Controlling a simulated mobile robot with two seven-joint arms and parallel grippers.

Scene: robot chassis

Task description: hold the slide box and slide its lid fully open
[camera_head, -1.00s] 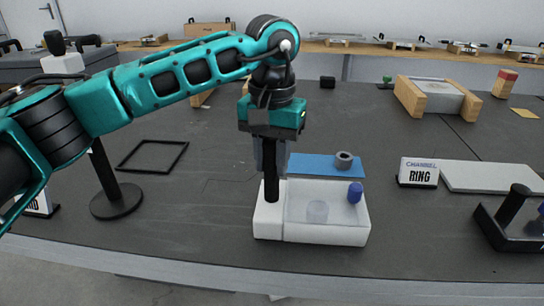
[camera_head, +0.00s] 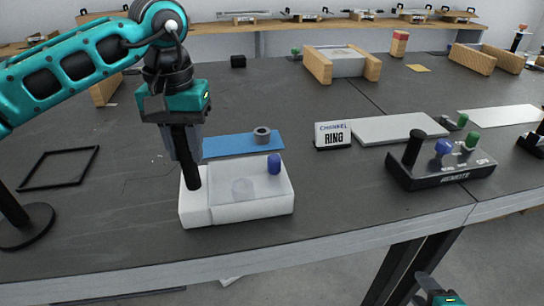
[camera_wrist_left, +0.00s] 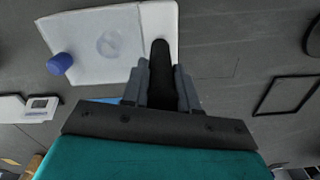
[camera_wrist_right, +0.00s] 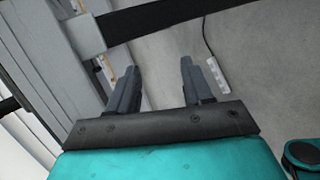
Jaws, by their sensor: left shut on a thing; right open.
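The white slide box (camera_head: 250,211) stands on the dark table, with a black upright handle (camera_head: 185,155) at its left end. Its clear lid (camera_head: 225,183) covers the larger right part and carries a blue knob (camera_head: 274,164); a round pale shape shows beneath the lid. My left gripper (camera_head: 184,140) points down and is shut on the black handle; the left wrist view shows the handle (camera_wrist_left: 161,62) between the fingers. My right gripper (camera_wrist_right: 158,72) is open and empty; in the head view it is at the bottom edge, below and right of the table's front edge.
A blue mat (camera_head: 228,146) with a grey ring (camera_head: 262,135) lies behind the box. The table right of the box is clear.

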